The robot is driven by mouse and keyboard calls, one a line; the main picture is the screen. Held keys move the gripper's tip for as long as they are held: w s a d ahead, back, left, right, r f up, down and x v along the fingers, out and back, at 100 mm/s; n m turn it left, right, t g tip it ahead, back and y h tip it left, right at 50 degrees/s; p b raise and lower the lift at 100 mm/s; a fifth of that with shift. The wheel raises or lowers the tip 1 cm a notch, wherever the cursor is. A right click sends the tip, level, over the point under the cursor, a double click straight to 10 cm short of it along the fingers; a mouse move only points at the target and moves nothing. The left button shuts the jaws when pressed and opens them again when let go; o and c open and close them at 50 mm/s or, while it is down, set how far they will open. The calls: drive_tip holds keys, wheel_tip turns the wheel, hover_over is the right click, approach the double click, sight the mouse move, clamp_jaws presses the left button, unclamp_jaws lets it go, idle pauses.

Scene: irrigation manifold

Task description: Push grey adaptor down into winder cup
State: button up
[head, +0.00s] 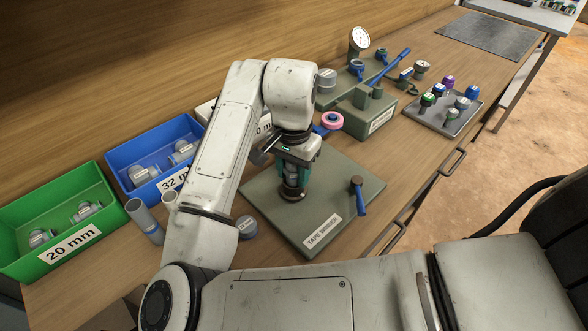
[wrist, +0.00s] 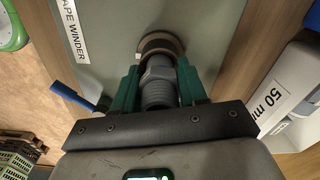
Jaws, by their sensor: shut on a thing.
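The tape winder (head: 321,214) is a grey-green board lying on the bench, with a blue-handled crank (head: 358,194) at its right side. Its cup (head: 292,191) is a dark round seat on the board, and it also shows in the wrist view (wrist: 160,42). My gripper (head: 293,178) points down over the cup with green fingers. In the wrist view my gripper (wrist: 158,85) is shut on the grey adaptor (wrist: 158,82), a ribbed grey fitting held between both fingers. The adaptor's far end is at the cup; how deep it sits in it I cannot tell.
A green 20 mm bin (head: 62,222) and a blue 32 mm bin (head: 150,155) stand left. A grey pipe piece (head: 145,221) and a grey roll (head: 247,227) lie nearby. Pink tape (head: 332,120), a lever tool (head: 372,105) and a fittings tray (head: 446,108) are behind and right.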

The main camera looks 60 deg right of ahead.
drive_tip(key=shift+s+f, duration=0.15)
drive_tip(key=shift+f, duration=0.6)
drive_tip(key=o, duration=1.3)
drive_tip(key=shift+c, duration=1.1)
drive_tip(key=shift+o, duration=0.2)
drive_tip(key=shift+r+p, duration=0.65)
drive_tip(key=shift+r, duration=0.05)
drive_tip(key=shift+o, duration=1)
drive_tip(key=shift+r+p, duration=0.25)
drive_tip(key=shift+p, duration=0.05)
drive_tip(key=shift+r+p, duration=2.45)
drive_tip(key=shift+r, duration=0.45)
